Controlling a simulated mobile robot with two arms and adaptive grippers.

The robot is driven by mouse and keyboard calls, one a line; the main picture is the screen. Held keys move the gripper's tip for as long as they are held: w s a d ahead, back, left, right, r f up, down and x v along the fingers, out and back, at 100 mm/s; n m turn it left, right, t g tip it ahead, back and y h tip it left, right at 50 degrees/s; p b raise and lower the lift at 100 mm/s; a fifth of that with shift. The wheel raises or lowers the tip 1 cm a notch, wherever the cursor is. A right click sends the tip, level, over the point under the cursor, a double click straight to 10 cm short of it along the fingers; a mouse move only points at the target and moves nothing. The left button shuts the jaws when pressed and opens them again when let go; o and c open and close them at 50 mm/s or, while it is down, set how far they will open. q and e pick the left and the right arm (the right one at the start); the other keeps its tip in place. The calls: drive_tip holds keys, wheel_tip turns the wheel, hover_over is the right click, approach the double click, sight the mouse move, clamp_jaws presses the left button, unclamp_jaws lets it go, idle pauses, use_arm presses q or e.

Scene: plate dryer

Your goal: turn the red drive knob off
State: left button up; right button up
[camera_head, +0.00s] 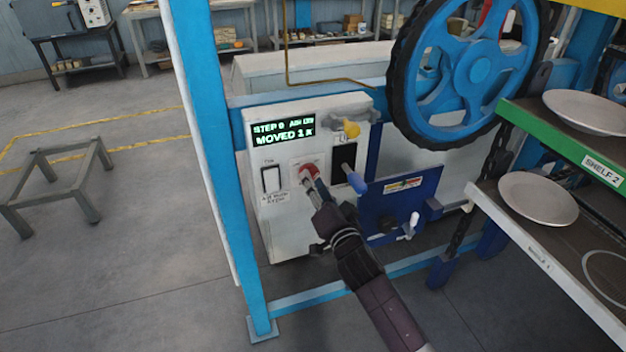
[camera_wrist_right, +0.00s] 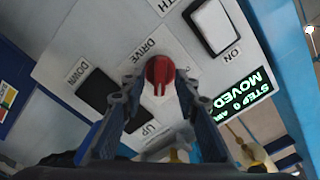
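The red drive knob (camera_head: 309,172) is on the white control panel (camera_head: 284,228), below the lit display (camera_head: 283,131). In the right wrist view the red knob (camera_wrist_right: 160,75) is near the middle, beside the DRIVE label, with a raised grip bar. My right gripper (camera_head: 312,186) reaches the panel from the lower right. In the wrist view its fingers (camera_wrist_right: 158,86) are spread on either side of the knob, with small gaps seeming to show; contact is unclear. My left gripper is not in view.
A white rocker switch (camera_head: 271,179) sits left of the knob. A yellow-tipped handle (camera_head: 351,128) is above. The big blue wheel (camera_head: 470,70) and plate shelves (camera_head: 560,160) stand right.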

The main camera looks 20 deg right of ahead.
drive_tip(key=shift+w, duration=0.6)
clamp_jaws()
drive_tip(key=shift+n, duration=0.3)
drive_tip(key=shift+n+p, duration=1.45)
drive_tip(key=shift+n, duration=7.15)
